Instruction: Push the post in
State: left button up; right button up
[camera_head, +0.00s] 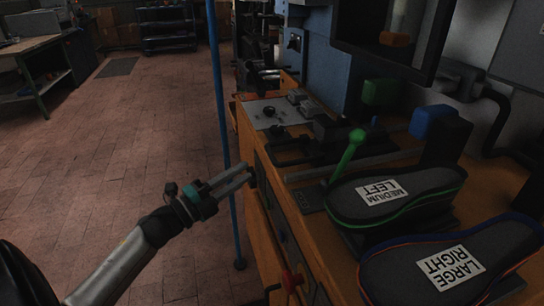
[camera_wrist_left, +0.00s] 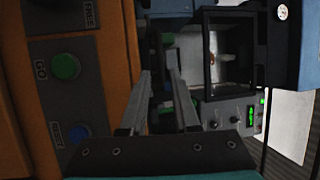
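A green post with a ball top (camera_head: 347,153) leans up from the bench beside the medium left sole; I cannot tell whether it is the post named in the task. A tall thin blue post (camera_head: 219,90) stands on the floor along the bench's front. My left gripper (camera_head: 247,174) is near the bench's front face, its two fingers apart with a narrow empty gap. In the left wrist view its fingertips (camera_wrist_left: 160,70) point past the orange panel, beside a green button (camera_wrist_left: 65,66) and a blue button (camera_wrist_left: 78,133). My right gripper is out of view.
The medium left sole (camera_head: 398,196) and large right sole (camera_head: 456,268) sit on the orange bench (camera_head: 325,256). A green block (camera_head: 381,92) and a blue block (camera_head: 431,121) are behind. The floor at left is open.

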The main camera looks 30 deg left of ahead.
aim_at(272, 152)
pick_arm(q)
jog(key=b+x, duration=0.1)
jog(key=x, duration=0.8)
jog(key=shift+w, duration=0.35)
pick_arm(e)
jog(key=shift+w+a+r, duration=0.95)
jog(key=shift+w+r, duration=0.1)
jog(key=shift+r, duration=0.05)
pick_arm(q)
jog(key=shift+c, duration=0.2)
grip_shut()
jog(key=shift+d, duration=0.1)
